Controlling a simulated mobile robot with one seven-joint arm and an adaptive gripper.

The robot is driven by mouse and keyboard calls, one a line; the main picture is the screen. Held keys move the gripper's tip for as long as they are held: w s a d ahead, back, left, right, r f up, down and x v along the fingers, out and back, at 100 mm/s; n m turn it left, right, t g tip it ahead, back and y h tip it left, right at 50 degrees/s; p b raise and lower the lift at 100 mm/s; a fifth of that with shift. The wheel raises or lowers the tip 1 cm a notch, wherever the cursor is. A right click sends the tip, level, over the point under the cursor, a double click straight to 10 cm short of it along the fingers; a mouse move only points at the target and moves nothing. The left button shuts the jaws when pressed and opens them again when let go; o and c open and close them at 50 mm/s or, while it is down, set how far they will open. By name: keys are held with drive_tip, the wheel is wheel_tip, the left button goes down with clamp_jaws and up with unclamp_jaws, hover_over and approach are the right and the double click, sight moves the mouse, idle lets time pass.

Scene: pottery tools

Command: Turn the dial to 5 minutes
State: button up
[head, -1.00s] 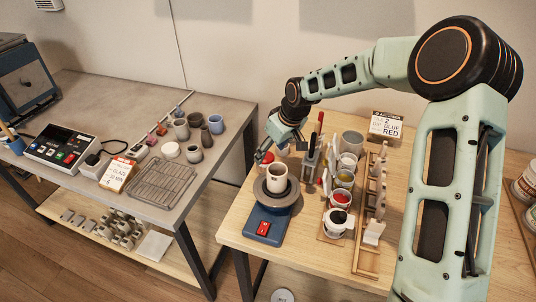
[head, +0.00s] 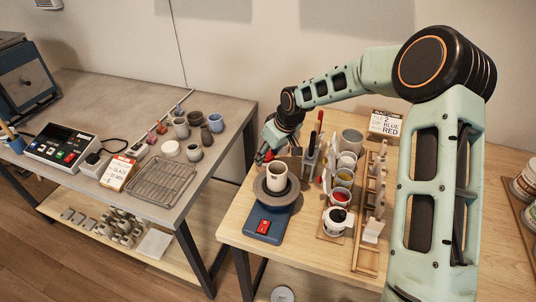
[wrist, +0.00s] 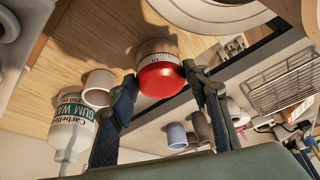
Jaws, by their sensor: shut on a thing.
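The timer's red dial (wrist: 163,80) sits between my gripper's two dark blue fingers (wrist: 160,76) in the wrist view, and they close on its sides. Below the red part is a pale band with dark scale marks (wrist: 157,59) and a brown base (wrist: 156,45) on the wooden table. The numbers are too small to read, so I cannot tell the setting. In the head view my gripper (head: 268,146) is over the red timer (head: 268,157) at the back left of the wooden table, and partly hides it.
A banding wheel with a cream cup (head: 277,171) stands just in front. A rack of tools (head: 311,165) and several glaze cups (head: 343,178) stand to the right. In the wrist view, a gum bottle (wrist: 70,125) and a small white cup (wrist: 98,86) stand close by the left finger.

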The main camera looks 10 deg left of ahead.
drive_tip(key=shift+f+b, duration=0.15)
drive_tip(key=shift+b, duration=0.3)
drive_tip(key=shift+f+m+b, duration=0.1)
drive_tip(key=shift+m+b, duration=0.6)
drive_tip(key=shift+b, duration=0.15)
drive_tip(key=m+b, duration=0.1)
drive_tip(key=m+t+h+b, duration=0.1)
drive_tip(key=b, duration=0.1)
drive_tip(key=shift+s+a, duration=0.15)
drive_tip(key=shift+a, duration=0.05)
drive_tip(key=m+h+b, duration=0.1)
drive_tip(key=m+b, duration=0.1)
drive_tip(key=b, duration=0.1)
drive_tip(key=shift+s+a+m+b, duration=0.1)
drive_tip(key=shift+m+b, duration=0.2)
drive_tip(key=shift+b, duration=0.05)
drive_tip(key=shift+r, duration=0.2)
drive_tip(key=o, duration=1.2)
drive_tip(key=shift+c, duration=0.2)
